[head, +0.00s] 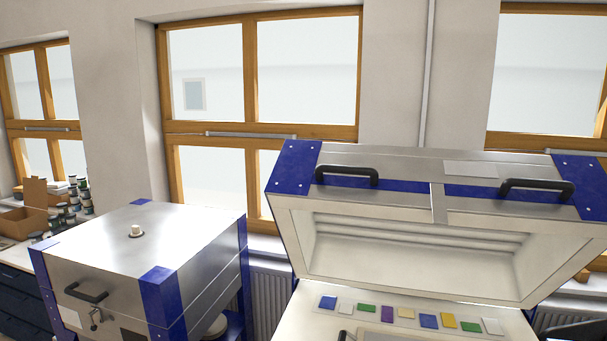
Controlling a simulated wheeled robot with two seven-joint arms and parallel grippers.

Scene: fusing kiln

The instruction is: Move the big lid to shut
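The big lid (410,171) belongs to the kiln on the right and stands raised, tilted up and open. It is silver with blue corner pieces and a pale inner lining (400,262). A black left handle (346,171) and a black right handle (537,184) sit on its front. Below it, the pale kiln bed (300,322) shows, with a row of small coloured glass tiles (428,321) on it. Neither of my grippers shows in the head view.
A smaller silver kiln (140,255) with blue corners, closed, stands at the left with a black handle (86,292). Behind it, a bench at far left holds cardboard boxes (25,220) and several jars. Windows and a radiator (268,305) line the wall behind.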

